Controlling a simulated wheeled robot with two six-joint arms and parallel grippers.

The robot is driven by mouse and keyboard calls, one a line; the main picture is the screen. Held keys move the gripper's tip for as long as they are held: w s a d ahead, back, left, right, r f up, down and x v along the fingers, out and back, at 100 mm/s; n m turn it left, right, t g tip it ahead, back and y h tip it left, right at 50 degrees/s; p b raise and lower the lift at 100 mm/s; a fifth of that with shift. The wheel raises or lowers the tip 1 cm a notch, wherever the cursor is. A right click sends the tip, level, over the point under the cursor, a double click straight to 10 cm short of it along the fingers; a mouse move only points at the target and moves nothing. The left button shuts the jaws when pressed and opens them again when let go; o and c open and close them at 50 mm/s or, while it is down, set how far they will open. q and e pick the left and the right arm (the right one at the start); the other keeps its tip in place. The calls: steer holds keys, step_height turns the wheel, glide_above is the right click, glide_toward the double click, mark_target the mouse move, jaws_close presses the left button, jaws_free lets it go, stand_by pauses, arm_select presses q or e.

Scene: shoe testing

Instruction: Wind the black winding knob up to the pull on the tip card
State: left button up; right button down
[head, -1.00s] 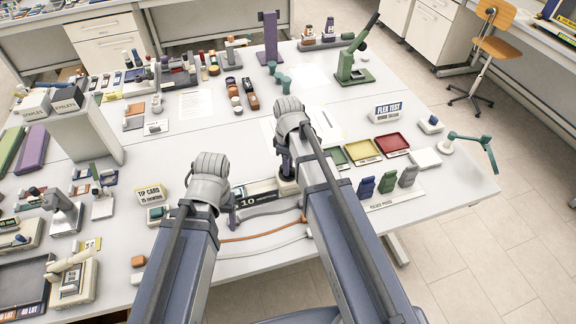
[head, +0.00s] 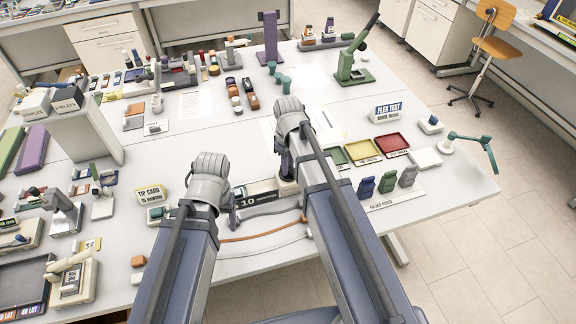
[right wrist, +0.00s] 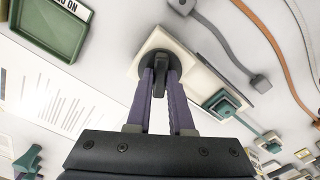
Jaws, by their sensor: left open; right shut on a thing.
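The black winding knob (right wrist: 159,82) stands on a pale square block in the right wrist view. My right gripper (right wrist: 160,76) is shut on the raised grip of the knob, with a purple finger on each side. In the head view my right gripper (head: 285,163) points down at the block, and my own wrist partly hides it. The tip card (head: 150,194) stands to the left and reads "TIP CARD" and seemingly 15 newtons. A box marked 10 (head: 262,193) lies between my two grippers. My left gripper (head: 232,215) is open beside the box, mostly hidden by its wrist.
Grey, orange and white cables (head: 262,234) run along the front of the table. Green, yellow and red trays (head: 391,144) and several coloured pieces (head: 387,183) are to the right. A flex test sign (head: 388,111) stands behind the trays.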

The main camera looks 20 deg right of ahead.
steer(key=c, duration=0.8)
jaws_free()
steer(key=shift+r, duration=0.1)
step_height(320, 180, up, 8)
steer(key=p, duration=0.8)
steer(key=shift+f, duration=0.2)
